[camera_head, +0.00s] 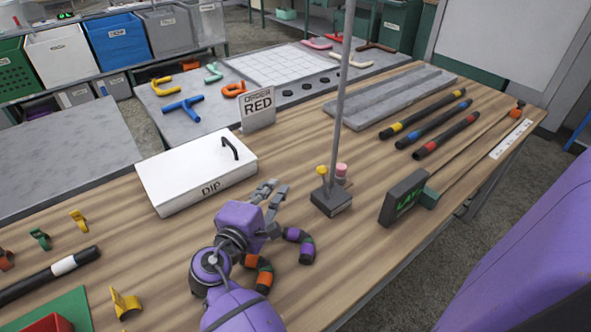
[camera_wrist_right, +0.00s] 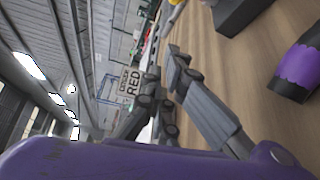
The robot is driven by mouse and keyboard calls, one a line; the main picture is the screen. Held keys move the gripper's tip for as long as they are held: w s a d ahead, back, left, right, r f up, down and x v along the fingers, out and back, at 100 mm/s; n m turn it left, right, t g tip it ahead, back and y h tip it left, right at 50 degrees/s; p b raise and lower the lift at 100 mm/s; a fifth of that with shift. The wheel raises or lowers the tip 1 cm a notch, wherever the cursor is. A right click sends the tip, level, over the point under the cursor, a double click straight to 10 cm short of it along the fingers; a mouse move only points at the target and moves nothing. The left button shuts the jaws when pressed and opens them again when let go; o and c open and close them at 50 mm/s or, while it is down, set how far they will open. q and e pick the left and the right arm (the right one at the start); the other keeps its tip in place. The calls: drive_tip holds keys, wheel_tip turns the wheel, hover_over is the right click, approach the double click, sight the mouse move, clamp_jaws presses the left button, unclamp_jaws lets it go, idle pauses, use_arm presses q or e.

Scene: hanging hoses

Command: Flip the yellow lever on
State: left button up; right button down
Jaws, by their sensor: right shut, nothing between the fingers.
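The yellow lever (camera_head: 321,171) is a short upright lever with a round yellow tip, on the left side of a dark base box (camera_head: 331,202). A lever with a pink tip (camera_head: 341,170) stands beside it, partly behind the grey pole (camera_head: 345,85). A bit of yellow (camera_wrist_right: 175,2) shows at the top edge of the wrist view. My right gripper (camera_head: 273,188) is shut and empty, left of the base box and apart from the lever. Its fingers also show in the wrist view (camera_wrist_right: 164,72). My left gripper is not in view.
A white DIP box (camera_head: 195,180) with a black handle lies left of my right gripper. A RED order sign (camera_head: 258,108) stands behind it. A dark display block (camera_head: 404,198) is right of the base. Curved purple and orange hose pieces (camera_head: 299,240) lie close by my gripper.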

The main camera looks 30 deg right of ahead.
sight(325, 183)
drive_tip(key=p+x, duration=0.1)
drive_tip(key=x, duration=0.9)
drive_tip(key=shift+w+r+p, duration=0.15)
drive_tip(key=shift+w+p, duration=0.1)
drive_tip(key=shift+p, duration=0.1)
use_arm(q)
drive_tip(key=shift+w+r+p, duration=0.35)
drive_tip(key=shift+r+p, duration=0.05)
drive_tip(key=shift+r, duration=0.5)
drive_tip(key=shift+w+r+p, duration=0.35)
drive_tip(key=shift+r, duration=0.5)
use_arm(e)
drive_tip(key=shift+s+d+r, duration=0.1)
drive_tip(key=shift+s+d, duration=0.15)
drive_tip(key=shift+s, duration=0.75)
drive_tip(key=shift+s+d+r, duration=0.1)
drive_tip(key=shift+s+d, duration=0.15)
drive_tip(key=shift+s, duration=0.7)
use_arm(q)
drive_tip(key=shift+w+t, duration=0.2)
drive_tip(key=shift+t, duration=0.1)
use_arm(e)
drive_tip(key=shift+d, duration=0.1)
